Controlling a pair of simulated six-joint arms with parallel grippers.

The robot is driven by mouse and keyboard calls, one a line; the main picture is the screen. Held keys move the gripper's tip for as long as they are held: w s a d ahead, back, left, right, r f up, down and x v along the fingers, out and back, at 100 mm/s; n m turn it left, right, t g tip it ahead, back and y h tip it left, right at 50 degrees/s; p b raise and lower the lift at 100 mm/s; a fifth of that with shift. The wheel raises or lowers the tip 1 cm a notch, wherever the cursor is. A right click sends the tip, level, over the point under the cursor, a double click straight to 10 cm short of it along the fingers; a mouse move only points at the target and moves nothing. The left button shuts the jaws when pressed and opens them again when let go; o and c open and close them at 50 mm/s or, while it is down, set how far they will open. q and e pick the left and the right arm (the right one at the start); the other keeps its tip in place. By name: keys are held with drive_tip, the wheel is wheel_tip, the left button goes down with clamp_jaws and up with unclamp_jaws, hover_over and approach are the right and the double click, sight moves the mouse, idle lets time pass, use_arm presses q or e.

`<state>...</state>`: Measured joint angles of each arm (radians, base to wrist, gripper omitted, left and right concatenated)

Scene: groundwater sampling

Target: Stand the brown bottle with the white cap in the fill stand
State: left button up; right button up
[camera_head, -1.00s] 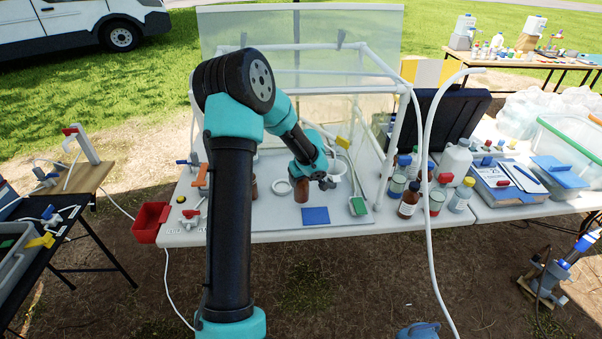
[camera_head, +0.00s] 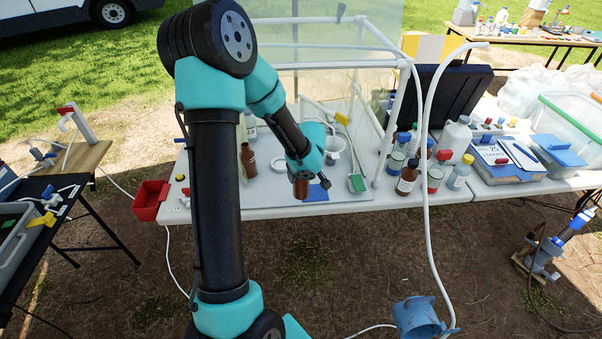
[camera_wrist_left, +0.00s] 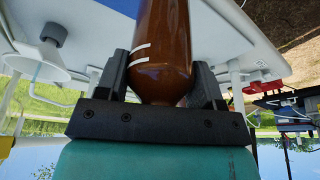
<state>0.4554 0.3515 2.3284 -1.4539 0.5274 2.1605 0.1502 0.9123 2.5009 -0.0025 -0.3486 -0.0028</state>
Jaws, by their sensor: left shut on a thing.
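My left gripper (camera_head: 301,175) is shut on a brown bottle (camera_head: 300,188) over the front part of the white table. In the left wrist view the brown glass (camera_wrist_left: 162,50) with white marks sits between the two dark fingers. The bottle's cap is not visible in either view. I cannot clearly identify the fill stand. My right gripper is not in view.
A blue pad (camera_head: 316,193) lies beside the held bottle. A green-ended brush (camera_head: 357,183) is to its right. A white pipe frame (camera_head: 396,115) encloses the rear area. Several bottles (camera_head: 407,179) crowd the right side. A red bin (camera_head: 150,200) hangs at the left edge.

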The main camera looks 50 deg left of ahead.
use_arm(q)
drive_tip(key=s+a, duration=0.2)
drive_tip(key=a, duration=0.5)
drive_tip(key=shift+a+r, duration=0.15)
drive_tip(key=shift+r, duration=0.25)
drive_tip(key=w+a+f, duration=0.1)
drive_tip(key=w+a, duration=0.8)
drive_tip(key=a, duration=0.3)
drive_tip(key=shift+a+f, duration=0.15)
drive_tip(key=shift+f, duration=0.1)
drive_tip(key=shift+w+a, duration=0.1)
drive_tip(key=shift+w, duration=0.1)
drive_tip(key=shift+d+x, duration=0.15)
drive_tip(key=shift+x, duration=0.7)
drive_tip(key=shift+d+x, duration=0.2)
drive_tip(key=shift+x, duration=0.7)
drive_tip(key=shift+f, duration=0.25)
